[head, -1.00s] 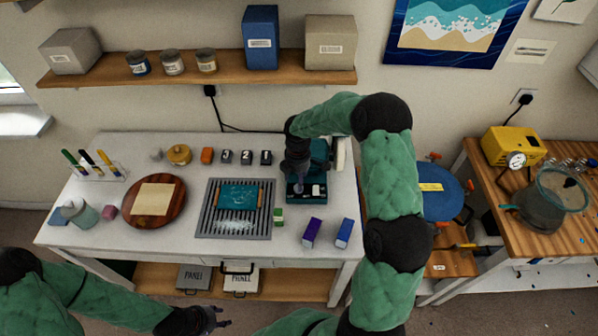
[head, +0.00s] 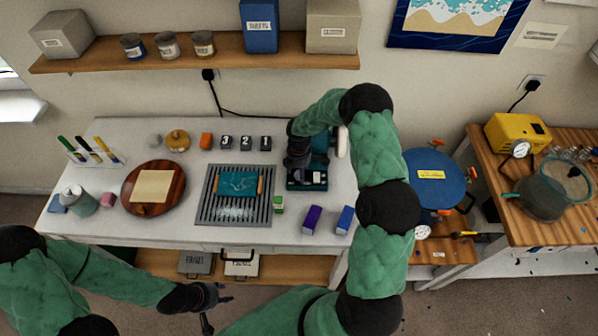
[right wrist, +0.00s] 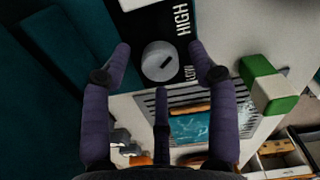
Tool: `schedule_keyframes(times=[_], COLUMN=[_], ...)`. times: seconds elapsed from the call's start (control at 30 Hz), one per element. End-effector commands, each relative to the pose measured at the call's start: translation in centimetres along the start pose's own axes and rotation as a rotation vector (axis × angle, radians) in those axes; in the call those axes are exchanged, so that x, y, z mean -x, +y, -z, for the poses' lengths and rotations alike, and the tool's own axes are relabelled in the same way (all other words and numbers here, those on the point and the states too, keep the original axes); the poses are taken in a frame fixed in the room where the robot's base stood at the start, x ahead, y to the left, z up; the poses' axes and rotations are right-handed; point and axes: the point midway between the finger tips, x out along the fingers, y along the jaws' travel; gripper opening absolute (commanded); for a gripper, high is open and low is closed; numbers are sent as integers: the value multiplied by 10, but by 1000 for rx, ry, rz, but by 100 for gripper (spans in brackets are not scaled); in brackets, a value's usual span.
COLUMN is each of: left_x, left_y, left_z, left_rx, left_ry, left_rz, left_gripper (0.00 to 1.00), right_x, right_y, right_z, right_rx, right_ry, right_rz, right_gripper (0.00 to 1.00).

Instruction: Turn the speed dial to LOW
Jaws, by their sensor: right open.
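The grey speed dial (right wrist: 160,61) sits on a black panel (right wrist: 138,25) marked HIGH and LOW. It shows a short dark mark on its face, but I cannot tell exactly which label that points to. The dial is on a teal machine (head: 322,184) at the right of the white table. My right gripper (head: 298,166) is open over this machine. In the right wrist view its fingers (right wrist: 162,70) spread around the dial, with no clear contact. My left gripper (head: 220,305) is open and empty in front of the table, well away from the dial.
A green-and-white block (right wrist: 268,86) and a slatted grey tray (head: 208,212) with a teal panel lie left of the machine. Purple (head: 312,219) and blue (head: 345,220) boxes stand in front of it. A round blue lid (head: 437,185) is to the right.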

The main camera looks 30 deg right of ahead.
Motion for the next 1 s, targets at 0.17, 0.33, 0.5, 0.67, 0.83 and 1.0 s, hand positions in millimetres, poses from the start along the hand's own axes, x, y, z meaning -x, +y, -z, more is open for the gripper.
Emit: schedule_keyframes(times=[0.17, 0.33, 0.5, 0.67, 0.83, 1.0], left_x=[0, 0, 0, 0, -1, -6], left_y=[0, 0, 0, 0, 0, -2], left_z=[0, 0, 0, 0, 0, 0], left_rx=[0, 0, 0, 0, 0, 0], left_ry=[0, 0, 0, 0, 0, 0], left_rz=[0, 0, 0, 0, 0, 0], left_gripper=[40, 40, 40, 40, 40, 40], right_x=[-6, -6, -6, -6, -7, -7], right_y=[0, 0, 0, 0, 0, 0], right_z=[0, 0, 0, 0, 0, 0], right_rx=[0, 0, 0, 0, -7, -50], right_ry=[0, 0, 0, 0, 0, 0], right_rz=[1, 0, 0, 0, 0, -2], right_gripper=[60, 60, 26, 3, 3, 3])
